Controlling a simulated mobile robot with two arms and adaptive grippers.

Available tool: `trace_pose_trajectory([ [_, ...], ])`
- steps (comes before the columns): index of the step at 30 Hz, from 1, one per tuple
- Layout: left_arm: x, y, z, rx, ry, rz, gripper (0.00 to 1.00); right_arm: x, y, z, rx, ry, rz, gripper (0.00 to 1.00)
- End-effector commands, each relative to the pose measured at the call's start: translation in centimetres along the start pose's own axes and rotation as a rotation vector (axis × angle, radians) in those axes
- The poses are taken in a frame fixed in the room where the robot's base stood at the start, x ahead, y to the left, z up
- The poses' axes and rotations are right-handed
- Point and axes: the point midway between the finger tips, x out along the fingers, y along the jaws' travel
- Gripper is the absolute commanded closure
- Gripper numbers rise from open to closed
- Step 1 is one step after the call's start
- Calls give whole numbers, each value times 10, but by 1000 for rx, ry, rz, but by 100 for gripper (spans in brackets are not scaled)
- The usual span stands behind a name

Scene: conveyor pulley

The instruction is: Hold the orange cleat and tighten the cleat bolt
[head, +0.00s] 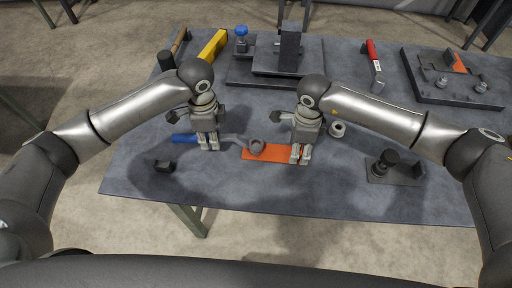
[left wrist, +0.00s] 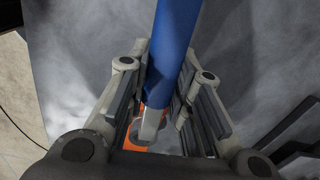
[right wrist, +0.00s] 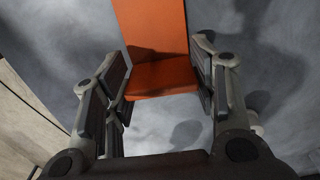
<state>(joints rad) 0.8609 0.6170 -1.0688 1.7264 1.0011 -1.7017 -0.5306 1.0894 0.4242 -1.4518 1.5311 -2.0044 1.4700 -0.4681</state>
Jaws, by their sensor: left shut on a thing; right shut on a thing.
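The orange cleat (head: 270,153) is a flat bar lying near the table's front middle. My right gripper (head: 299,158) is shut on its right end; the bar also shows between the fingers in the right wrist view (right wrist: 158,77). My left gripper (head: 208,145) is shut on a wrench with a blue handle (head: 185,138), which also shows in the left wrist view (left wrist: 175,50). The wrench's grey ring end (head: 257,146) appears over the left part of the cleat. I cannot make out the cleat bolt; whether the ring surrounds it is unclear.
A black fixture (head: 390,165) stands front right, and a grey ring (head: 338,130) lies beside my right gripper. A black stand (head: 289,50), a yellow block (head: 213,46), a red-handled hammer (head: 372,52) and a black tray (head: 450,95) occupy the back.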

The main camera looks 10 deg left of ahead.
Motion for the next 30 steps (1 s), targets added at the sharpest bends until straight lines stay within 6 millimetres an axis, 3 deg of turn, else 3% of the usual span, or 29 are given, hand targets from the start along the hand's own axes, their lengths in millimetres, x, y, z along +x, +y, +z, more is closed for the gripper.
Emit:
trace_pose_trajectory([
  [8, -6, -1, 0, 0, 2, -2, 100, 1, 1, 0, -1, 1, 2, 93],
  [30, -50, -1, 1, 1, 2, -3, 100, 1, 1, 0, -1, 1, 2, 93],
])
